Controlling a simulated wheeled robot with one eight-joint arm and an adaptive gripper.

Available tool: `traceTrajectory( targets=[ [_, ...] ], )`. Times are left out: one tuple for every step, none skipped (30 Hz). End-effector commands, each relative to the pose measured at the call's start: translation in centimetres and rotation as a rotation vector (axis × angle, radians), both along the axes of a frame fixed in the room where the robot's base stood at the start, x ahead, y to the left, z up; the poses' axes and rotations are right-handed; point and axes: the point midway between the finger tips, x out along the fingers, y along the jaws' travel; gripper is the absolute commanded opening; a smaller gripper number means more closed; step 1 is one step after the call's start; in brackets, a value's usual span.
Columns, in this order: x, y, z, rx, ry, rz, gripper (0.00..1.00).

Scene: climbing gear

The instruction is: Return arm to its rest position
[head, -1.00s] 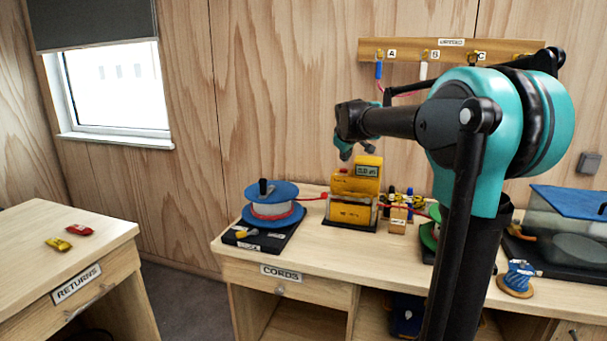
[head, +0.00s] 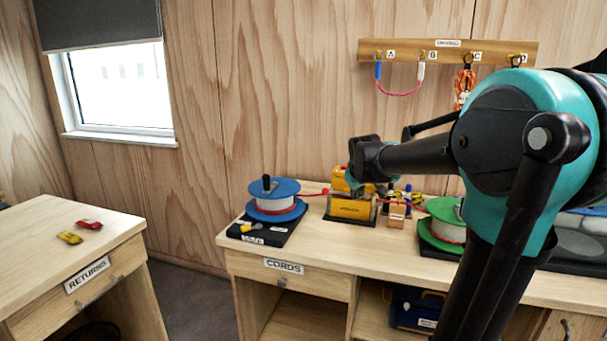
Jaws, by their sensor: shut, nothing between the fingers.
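My arm (head: 430,155) reaches in from the right side of the head view, with its dark wrist in front of the back wall. My gripper (head: 354,182) hangs below the wrist, small and dark, and overlaps the yellow machine (head: 350,208) in the picture. It is shut and holds nothing that I can see. Its fingertips are hard to make out against the machine, and I cannot tell how far apart the two are.
A blue cord spool (head: 272,190) stands left of the machine; a green spool (head: 440,232) is partly behind my arm. A hook rail (head: 400,50) holds a pink cord (head: 398,94). The returns desk (head: 50,235) is at left, with a floor gap between.

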Motion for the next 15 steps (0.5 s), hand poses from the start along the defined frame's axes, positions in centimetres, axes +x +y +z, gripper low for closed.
traceTrajectory(
  targets=[
    [-1.8, -0.3, -1.5, 0.019, 0.015, -0.022, 0.00],
    [-2.9, -0.5, -2.4, 0.033, 0.026, -0.038, 0.00],
    [-4.6, -0.8, -3.8, 0.053, 0.042, -0.061, 0.00],
    [-5.9, -1.0, -4.9, 0.068, 0.054, -0.080, 0.00],
    [-7.5, -1.2, -6.1, 0.085, 0.069, -0.100, 0.00],
    [-9.7, -1.4, -7.8, 0.109, 0.088, -0.128, 0.00],
    [-11.3, -1.5, -9.1, 0.127, 0.104, -0.150, 0.00],
    [-13.0, -1.6, -10.3, 0.144, 0.118, -0.171, 0.00],
    [-15.3, -1.7, -12.0, 0.168, 0.139, -0.199, 0.00],
    [-16.9, -1.8, -13.2, 0.185, 0.153, -0.222, 0.00],
    [-18.5, -1.9, -14.3, 0.199, 0.167, -0.241, 0.00],
    [-20.6, -1.9, -15.7, 0.221, 0.186, -0.267, 0.00],
    [-22.0, -1.9, -16.7, 0.234, 0.197, -0.284, 0.00],
    [-23.4, -1.9, -17.6, 0.247, 0.209, -0.301, 0.00],
    [-25.0, -1.9, -18.7, 0.261, 0.224, -0.321, 0.00]
  ],
)
